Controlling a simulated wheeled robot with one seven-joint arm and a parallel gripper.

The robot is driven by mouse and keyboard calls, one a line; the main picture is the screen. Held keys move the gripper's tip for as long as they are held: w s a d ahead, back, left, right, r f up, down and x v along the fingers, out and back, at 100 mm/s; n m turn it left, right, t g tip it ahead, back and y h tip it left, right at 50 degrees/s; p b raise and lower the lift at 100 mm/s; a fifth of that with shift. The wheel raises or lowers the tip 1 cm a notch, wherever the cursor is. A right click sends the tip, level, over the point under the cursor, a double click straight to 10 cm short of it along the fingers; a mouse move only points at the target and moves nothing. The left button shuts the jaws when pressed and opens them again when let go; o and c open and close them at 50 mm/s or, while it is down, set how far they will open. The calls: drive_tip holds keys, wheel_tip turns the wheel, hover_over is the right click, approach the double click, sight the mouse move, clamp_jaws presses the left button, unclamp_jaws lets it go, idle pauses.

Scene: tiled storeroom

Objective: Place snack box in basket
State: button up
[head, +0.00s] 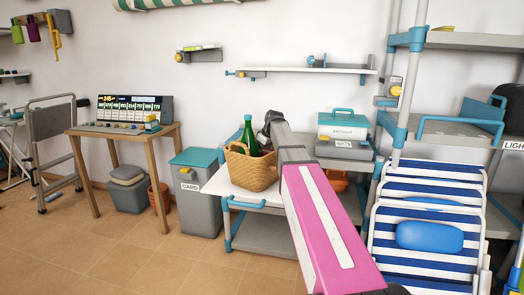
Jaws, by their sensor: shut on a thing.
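A woven tan basket (250,170) with a handle stands on the white top of the work table, near its left end. A green bottle (249,134) stands upright in it. My pink and grey arm reaches out from the lower right. My dark gripper (266,136) is at the arm's far end, at the right rim of the basket, partly hidden by the arm. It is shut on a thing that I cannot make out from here. I cannot tell whether it is above the basket or behind it. No snack box can be made out clearly.
A toolbox (342,146) with a teal handle and a grey case stand right of the arm. A grey bin (196,200) marked CARD stands left of the table. Striped folding chairs (428,215) fill the right side. The floor at the lower left is clear.

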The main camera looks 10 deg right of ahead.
drive_tip(key=shift+f, duration=0.4)
drive_tip(key=o, duration=0.7)
drive_tip(key=shift+r, duration=0.1)
drive_tip(key=shift+r, duration=0.25)
drive_tip(key=v, duration=1.2)
drive_tip(key=shift+r, duration=0.25)
